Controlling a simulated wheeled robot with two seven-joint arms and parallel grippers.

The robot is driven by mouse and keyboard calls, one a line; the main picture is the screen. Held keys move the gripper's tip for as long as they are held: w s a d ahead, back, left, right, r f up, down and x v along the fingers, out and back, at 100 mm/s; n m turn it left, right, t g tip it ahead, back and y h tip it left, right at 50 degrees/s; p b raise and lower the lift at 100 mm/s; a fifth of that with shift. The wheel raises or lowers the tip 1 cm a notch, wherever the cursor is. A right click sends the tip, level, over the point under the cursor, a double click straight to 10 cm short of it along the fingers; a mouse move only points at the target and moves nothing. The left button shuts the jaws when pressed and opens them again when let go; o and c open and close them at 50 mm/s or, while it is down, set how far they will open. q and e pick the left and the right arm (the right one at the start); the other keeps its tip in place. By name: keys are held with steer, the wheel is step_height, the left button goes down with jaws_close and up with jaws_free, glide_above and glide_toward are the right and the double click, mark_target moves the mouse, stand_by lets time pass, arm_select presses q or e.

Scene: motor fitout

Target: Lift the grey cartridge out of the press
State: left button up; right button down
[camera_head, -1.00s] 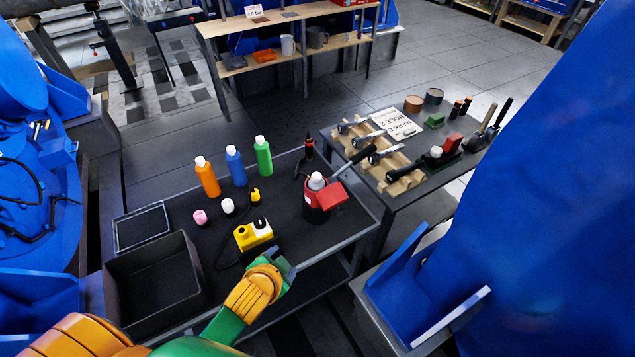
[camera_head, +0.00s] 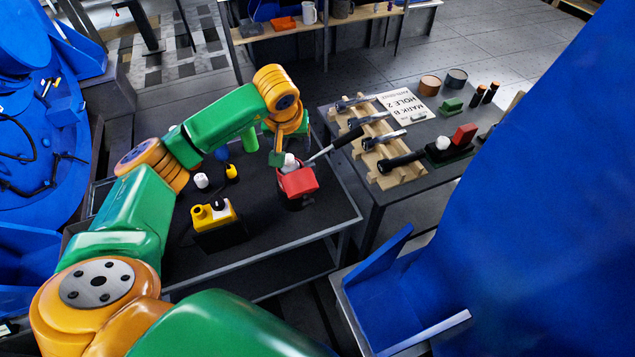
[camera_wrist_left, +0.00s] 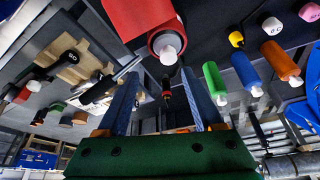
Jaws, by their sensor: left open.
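The red press (camera_head: 297,184) stands on the dark bench, its lever reaching up to the right. The pale grey cartridge (camera_head: 290,161) sits in it with its top showing. In the left wrist view, the press (camera_wrist_left: 140,14) is at the top, and the white tip of the cartridge (camera_wrist_left: 168,53) sticks out of its round holder. My left gripper (camera_head: 278,160) is right beside the cartridge top in the head view, its fingers mostly hidden. In the left wrist view my left gripper (camera_wrist_left: 160,75) is open, its two fingers apart and nothing held between them. My right gripper is not in view.
A yellow device (camera_head: 213,212) stands on the bench left of the press. Green bottle (camera_wrist_left: 214,80), blue bottle (camera_wrist_left: 245,70) and orange bottle (camera_wrist_left: 282,64) stand nearby. A wooden rack (camera_head: 400,174) with black-handled tools is on the right table.

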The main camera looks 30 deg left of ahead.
mark_target(288, 160)
arm_select(q)
steer(key=shift+w+a+f, duration=0.1)
steer(key=shift+a+f, duration=0.1)
steer(key=shift+f, duration=0.15)
steer(key=f, duration=0.1)
steer(key=a+f+p, duration=0.1)
steer(key=f, duration=0.1)
steer(key=shift+s+a+f+p, duration=0.25)
steer(key=shift+s+f+p, duration=0.1)
steer(key=shift+f, duration=0.05)
steer(key=shift+w+f, duration=0.35)
steer(key=shift+f, duration=0.2)
steer(key=shift+w+f, duration=0.35)
steer(key=shift+f, duration=0.2)
steer(key=shift+s, duration=0.15)
steer(key=c, duration=1)
jaws_close()
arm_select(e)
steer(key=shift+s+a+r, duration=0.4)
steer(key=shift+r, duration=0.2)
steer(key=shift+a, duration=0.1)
